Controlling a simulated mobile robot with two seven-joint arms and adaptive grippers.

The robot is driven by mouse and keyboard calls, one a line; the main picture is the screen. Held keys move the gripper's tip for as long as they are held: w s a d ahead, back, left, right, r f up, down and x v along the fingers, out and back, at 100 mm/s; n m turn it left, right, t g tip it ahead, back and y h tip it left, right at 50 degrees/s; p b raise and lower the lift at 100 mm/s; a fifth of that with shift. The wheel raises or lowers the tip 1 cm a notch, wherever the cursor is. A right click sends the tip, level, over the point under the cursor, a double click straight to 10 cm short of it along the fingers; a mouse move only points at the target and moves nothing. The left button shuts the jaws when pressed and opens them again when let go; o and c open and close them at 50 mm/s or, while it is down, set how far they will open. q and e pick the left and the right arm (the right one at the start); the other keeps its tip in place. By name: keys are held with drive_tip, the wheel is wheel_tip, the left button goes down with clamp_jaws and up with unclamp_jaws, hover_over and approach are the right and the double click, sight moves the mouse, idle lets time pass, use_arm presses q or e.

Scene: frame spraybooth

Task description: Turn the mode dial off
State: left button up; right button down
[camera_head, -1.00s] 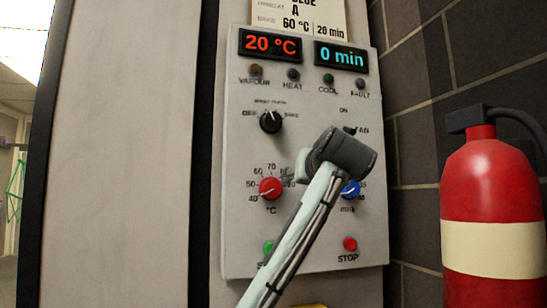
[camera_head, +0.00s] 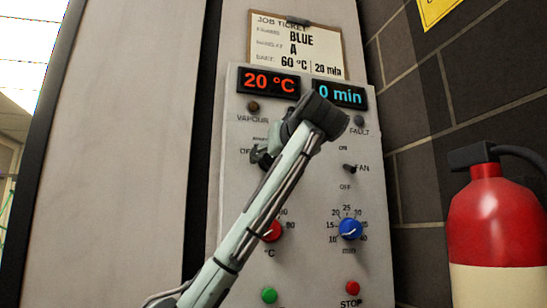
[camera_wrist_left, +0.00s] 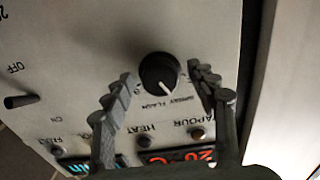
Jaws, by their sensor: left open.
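The mode dial (camera_wrist_left: 158,70) is a round black knob with a white pointer line. In the left wrist view, which sees the panel upside down, it sits between the two fingers of my left gripper (camera_wrist_left: 162,73). The pointer is aimed toward the "spray flash" lettering, away from OFF. The fingers are open, one on each side of the knob, with visible gaps; whether they are level with it in depth is unclear. In the head view my left gripper (camera_head: 262,157) is at the dial's place, and the wrist and fingers cover most of the dial and its labels.
The control panel (camera_head: 310,270) also has a red knob (camera_head: 272,231), a blue knob (camera_head: 350,229), a fan switch (camera_head: 349,168), green (camera_head: 269,295) and red (camera_head: 352,288) buttons. Displays read 20 °C and 0 min. A fire extinguisher (camera_head: 490,220) stands at right.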

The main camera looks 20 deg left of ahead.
use_arm(q)
drive_tip(key=shift+w, duration=0.1)
use_arm(e)
drive_tip(key=shift+f, duration=0.1)
use_arm(q)
drive_tip(key=c, duration=1.2)
drive_tip(key=shift+o, duration=0.2)
